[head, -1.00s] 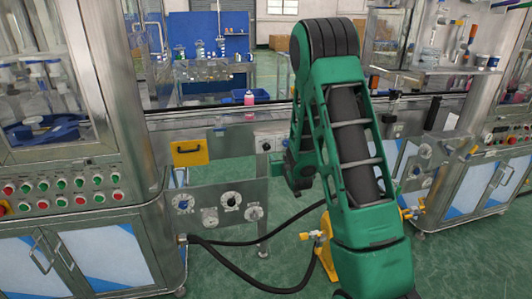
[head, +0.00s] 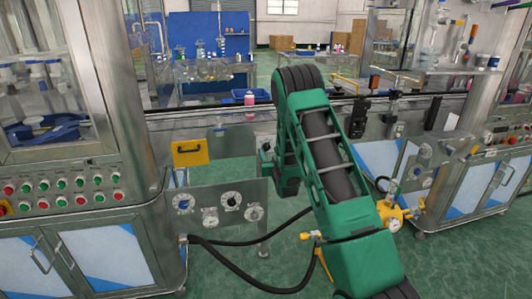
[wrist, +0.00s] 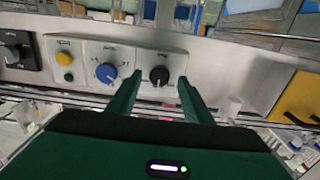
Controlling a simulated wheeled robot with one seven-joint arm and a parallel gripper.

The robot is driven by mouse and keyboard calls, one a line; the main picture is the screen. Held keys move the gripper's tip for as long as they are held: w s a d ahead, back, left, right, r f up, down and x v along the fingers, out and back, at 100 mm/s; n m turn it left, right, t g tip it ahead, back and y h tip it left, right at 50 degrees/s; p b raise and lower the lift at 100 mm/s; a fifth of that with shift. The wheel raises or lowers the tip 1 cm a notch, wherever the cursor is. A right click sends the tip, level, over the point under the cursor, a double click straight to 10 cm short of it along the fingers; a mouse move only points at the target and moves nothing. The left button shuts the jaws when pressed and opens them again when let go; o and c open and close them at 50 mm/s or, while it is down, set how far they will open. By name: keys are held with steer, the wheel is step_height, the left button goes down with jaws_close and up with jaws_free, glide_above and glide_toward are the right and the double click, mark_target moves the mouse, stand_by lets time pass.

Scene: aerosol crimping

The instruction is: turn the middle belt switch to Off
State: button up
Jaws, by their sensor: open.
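In the wrist view, a row of switch boxes is mounted on a metal rail. A box with a black knob (wrist: 159,75) lies between the fingertips of my gripper (wrist: 157,80) in the picture; whether the fingers touch anything, I cannot tell. My gripper is open, its two green fingers apart with nothing held. A box with a blue knob (wrist: 106,72) is just left of the fingers. The labels are too blurred to read, so I cannot tell which is the middle belt switch or its setting. In the head view, my arm hides my gripper and the boxes.
A yellow handle plate (head: 190,153) and a metal panel with several dials (head: 231,201) stand left of my arm in the head view.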

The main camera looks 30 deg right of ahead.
mark_target(266, 147)
steer(key=shift+x, duration=1.45)
